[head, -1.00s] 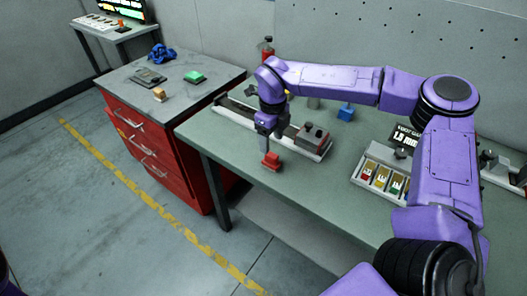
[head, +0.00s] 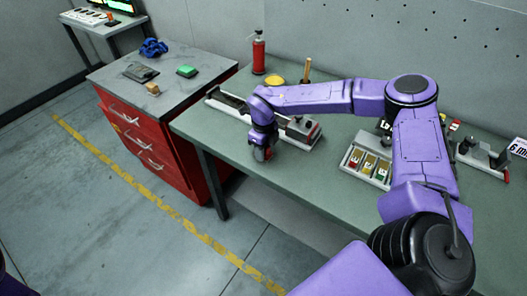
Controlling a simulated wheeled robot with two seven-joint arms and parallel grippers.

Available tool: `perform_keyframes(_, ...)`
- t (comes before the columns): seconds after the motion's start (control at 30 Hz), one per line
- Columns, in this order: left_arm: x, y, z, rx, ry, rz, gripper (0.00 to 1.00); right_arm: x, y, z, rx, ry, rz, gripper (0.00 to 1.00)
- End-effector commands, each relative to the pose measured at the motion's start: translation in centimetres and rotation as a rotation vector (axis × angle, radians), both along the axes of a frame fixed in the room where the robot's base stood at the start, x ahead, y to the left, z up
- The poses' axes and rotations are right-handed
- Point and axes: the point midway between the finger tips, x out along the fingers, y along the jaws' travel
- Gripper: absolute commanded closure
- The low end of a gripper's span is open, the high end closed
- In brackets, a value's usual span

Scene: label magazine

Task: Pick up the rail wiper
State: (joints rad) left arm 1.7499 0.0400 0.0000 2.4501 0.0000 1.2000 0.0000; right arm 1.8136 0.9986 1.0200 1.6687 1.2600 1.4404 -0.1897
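My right gripper (head: 263,150) points down at the front edge of the green workbench, just in front of a long rail (head: 232,104). A small red block (head: 258,155) sits low at the gripper and is mostly hidden by it. It may be the rail wiper, but too little shows to be sure. I cannot tell whether the fingers are closed on it. My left gripper is out of view.
A dark block (head: 300,125) sits on the rail's right end. A tray of coloured labels (head: 367,166) lies to the right, partly behind my arm. A red extinguisher-like bottle (head: 259,53) stands at the back. A red drawer cabinet (head: 140,130) adjoins on the left.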

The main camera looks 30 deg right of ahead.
Motion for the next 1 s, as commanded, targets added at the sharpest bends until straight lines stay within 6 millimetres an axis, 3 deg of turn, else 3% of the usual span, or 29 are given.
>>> perform_keyframes(0.33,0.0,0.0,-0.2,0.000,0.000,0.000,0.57,0.0,0.0,0.4,-0.001,0.000,0.000,0.96)
perform_keyframes(0.53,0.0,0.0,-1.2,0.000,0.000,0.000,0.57,-0.1,0.2,3.3,0.002,-0.005,0.002,0.96)
perform_keyframes(0.73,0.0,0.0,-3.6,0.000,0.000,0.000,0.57,-3.3,3.7,8.6,0.000,-0.009,0.005,0.96)
perform_keyframes(1.0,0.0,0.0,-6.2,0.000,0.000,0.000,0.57,-8.2,8.8,11.7,-0.002,-0.003,0.005,0.96)
